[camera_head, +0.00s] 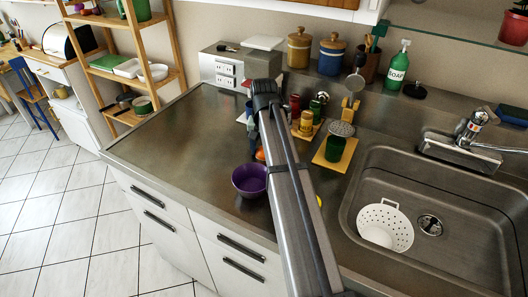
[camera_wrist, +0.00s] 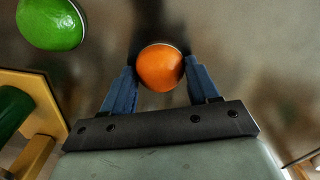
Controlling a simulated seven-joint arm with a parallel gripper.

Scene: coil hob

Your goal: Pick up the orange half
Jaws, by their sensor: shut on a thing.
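The orange half (camera_wrist: 160,68) is between the two blue fingers of my gripper (camera_wrist: 162,70) in the wrist view. The gripper is shut on it, with a finger on each side. Its rounded orange skin faces the wrist camera, and a thin pale rim shows at the far edge. In the head view only a small orange patch (camera_head: 260,154) shows beside my arm, which hides the gripper. I cannot tell whether the orange half touches the counter or is lifted.
A green lime-like half (camera_wrist: 50,24) lies to the upper left in the wrist view. A purple bowl (camera_head: 249,181) stands left of my arm. The counter's left side is clear.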

